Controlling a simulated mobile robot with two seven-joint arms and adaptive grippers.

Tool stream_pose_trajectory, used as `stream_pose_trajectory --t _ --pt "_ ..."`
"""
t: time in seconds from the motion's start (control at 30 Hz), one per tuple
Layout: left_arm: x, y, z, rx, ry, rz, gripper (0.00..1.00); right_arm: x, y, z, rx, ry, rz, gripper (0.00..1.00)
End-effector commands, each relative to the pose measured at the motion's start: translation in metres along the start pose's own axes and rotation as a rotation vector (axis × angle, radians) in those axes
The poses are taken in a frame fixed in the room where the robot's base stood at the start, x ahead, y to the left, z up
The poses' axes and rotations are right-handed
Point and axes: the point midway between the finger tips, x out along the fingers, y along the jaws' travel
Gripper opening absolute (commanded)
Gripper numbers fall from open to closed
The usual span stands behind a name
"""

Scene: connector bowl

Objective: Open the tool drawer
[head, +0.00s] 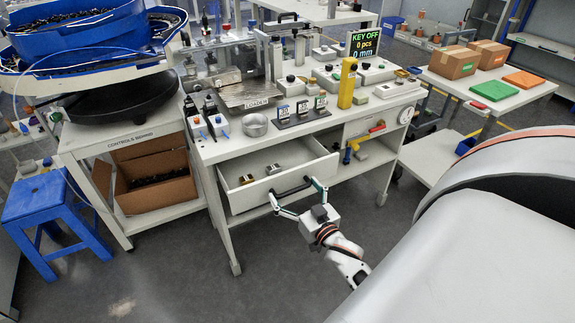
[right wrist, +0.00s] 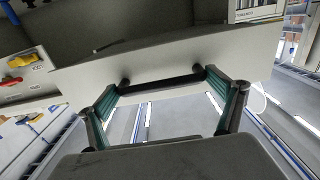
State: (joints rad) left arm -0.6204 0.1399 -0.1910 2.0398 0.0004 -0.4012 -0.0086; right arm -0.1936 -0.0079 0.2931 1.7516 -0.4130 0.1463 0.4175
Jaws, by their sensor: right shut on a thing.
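The tool drawer (head: 285,168) is a white drawer under the workbench top. It stands pulled out, and its inside shows, with a few small metal and brass parts in it. Its black bar handle (head: 293,187) is on the front panel, and it also shows in the right wrist view (right wrist: 163,81). My right gripper (head: 296,191) is shut on the handle, with its fingers spread towards the two ends of the bar. In the right wrist view the green-padded fingers (right wrist: 170,95) flank the handle in front of the pale drawer front (right wrist: 210,48). My left gripper is not in view.
The workbench (head: 225,150) carries fixtures, a metal dish (head: 255,125) and a yellow post (head: 347,83). Red and yellow tools (head: 362,142) lie on the shelf right of the drawer. A blue stool (head: 48,205) stands at left. Floor before the drawer is clear.

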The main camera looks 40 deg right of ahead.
Motion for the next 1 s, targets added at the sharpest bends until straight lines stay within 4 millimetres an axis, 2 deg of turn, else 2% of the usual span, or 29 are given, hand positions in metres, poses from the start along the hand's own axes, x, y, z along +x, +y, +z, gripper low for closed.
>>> stream_pose_trajectory --t 0.03,0.1,0.3,0.5,0.87,0.9,1.0 --pt "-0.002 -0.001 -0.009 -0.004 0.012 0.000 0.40 -0.011 0.002 -0.004 -0.001 0.001 0.003 0.54" --pt "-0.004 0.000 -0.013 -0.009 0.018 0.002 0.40 -0.022 0.002 -0.003 -0.002 0.001 0.003 0.54" --pt "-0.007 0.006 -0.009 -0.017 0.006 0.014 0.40 -0.046 0.003 -0.002 -0.002 0.001 0.003 0.54" --pt "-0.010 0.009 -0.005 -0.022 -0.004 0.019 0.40 -0.055 0.003 -0.001 -0.004 0.001 0.003 0.54" --pt "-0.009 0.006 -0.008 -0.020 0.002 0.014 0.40 -0.056 0.003 0.000 -0.004 0.001 0.003 0.54" --pt "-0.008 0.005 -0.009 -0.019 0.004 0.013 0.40 -0.056 0.003 0.000 -0.005 0.001 0.003 0.99" --pt "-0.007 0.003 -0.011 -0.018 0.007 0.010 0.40 -0.055 0.003 0.000 -0.004 0.001 0.003 0.99"
